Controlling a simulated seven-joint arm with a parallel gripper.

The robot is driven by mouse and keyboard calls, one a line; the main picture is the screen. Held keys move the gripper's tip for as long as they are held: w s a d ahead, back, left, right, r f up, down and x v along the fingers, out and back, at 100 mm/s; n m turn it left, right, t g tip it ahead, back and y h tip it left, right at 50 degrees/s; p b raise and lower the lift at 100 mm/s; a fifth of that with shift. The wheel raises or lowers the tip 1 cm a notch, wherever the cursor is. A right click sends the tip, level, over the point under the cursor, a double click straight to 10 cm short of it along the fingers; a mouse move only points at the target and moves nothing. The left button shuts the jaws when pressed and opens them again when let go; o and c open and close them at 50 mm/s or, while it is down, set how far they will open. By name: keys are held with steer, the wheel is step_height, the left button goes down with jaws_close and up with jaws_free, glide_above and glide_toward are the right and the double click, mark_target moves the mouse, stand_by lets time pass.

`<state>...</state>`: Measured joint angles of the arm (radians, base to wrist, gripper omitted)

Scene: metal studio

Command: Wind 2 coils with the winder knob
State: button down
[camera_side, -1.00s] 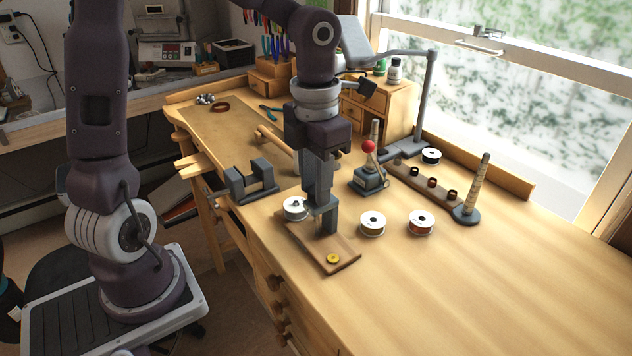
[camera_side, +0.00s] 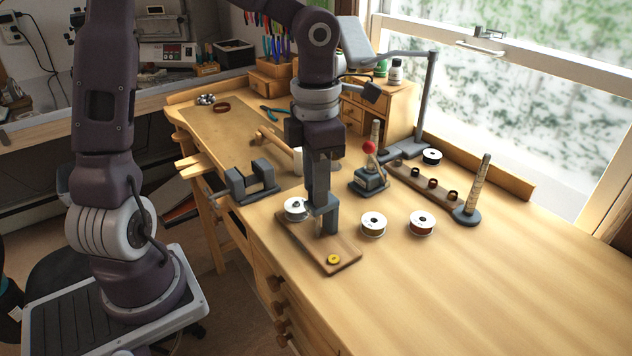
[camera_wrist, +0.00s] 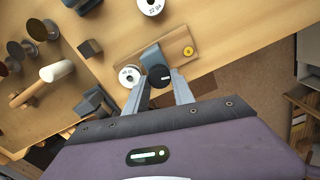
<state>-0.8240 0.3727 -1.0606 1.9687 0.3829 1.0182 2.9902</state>
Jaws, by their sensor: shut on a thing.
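The winder is a wooden board (camera_side: 340,264) with a grey upright block, a white spool (camera_side: 296,208) at its far left end and a small yellow disc (camera_side: 333,260) at its near end. In the wrist view the black knob (camera_wrist: 159,76) sits in front of the grey block (camera_wrist: 152,56), with the spool (camera_wrist: 129,75) to its left and the yellow disc (camera_wrist: 188,52) to its right. My gripper (camera_wrist: 160,82) is shut on the knob, one finger on each side. In the side view my gripper (camera_side: 322,210) points down at the winder and hides the knob.
Two spools (camera_side: 374,225) (camera_side: 421,223) stand right of the winder. Behind are a red-balled lever tool (camera_side: 369,180), a ring-holding strip (camera_side: 432,184), a tapered post (camera_side: 477,190) and a lamp (camera_side: 428,95). A vise (camera_side: 250,181) stands left. The front right bench is clear.

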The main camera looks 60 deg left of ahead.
steer(key=c, duration=1.1)
jaws_free()
steer(key=shift+o, duration=0.2)
step_height(320, 180, up, 7)
steer(key=shift+r, duration=0.1)
